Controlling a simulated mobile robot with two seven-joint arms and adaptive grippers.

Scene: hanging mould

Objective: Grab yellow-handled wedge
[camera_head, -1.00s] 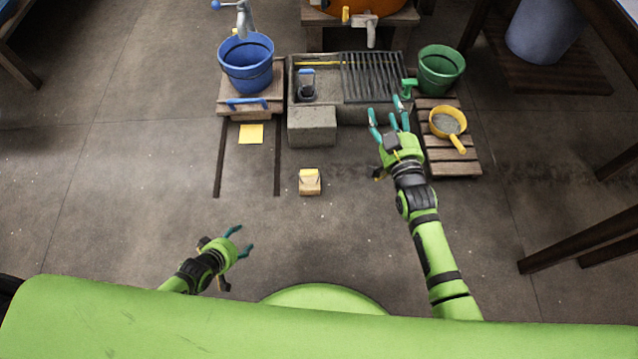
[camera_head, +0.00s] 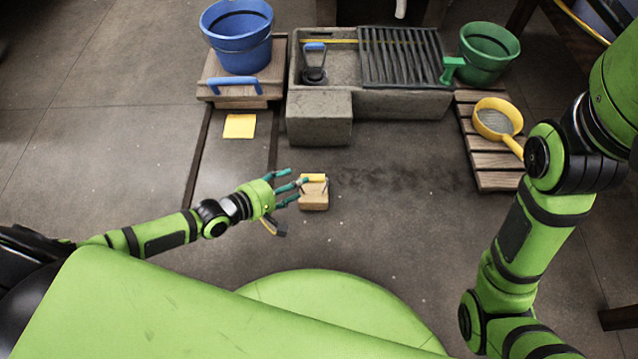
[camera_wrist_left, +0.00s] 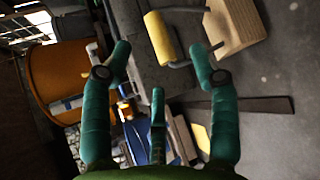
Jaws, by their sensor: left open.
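The yellow-handled wedge is a pale wooden block (camera_head: 314,201) with a yellow bar handle (camera_head: 314,178) on metal rods, sitting on the floor near the middle. My left gripper (camera_head: 294,186) is open, its teal fingers pointing right at the wedge, with the tips close to its left side. In the left wrist view the yellow handle (camera_wrist_left: 160,38) appears between and just beyond the fingertips (camera_wrist_left: 161,58), and the wooden block (camera_wrist_left: 236,25) is to the right. I cannot tell whether any finger touches it. My right gripper is out of view; only its arm shows at right.
A stone trough (camera_head: 320,121) with a black grate stands behind the wedge. A blue bucket (camera_head: 237,45) is on a wooden stand; a yellow pad (camera_head: 239,126) lies below it. A green bucket (camera_head: 487,50) and yellow sieve (camera_head: 495,120) are right. The floor right of the wedge is clear.

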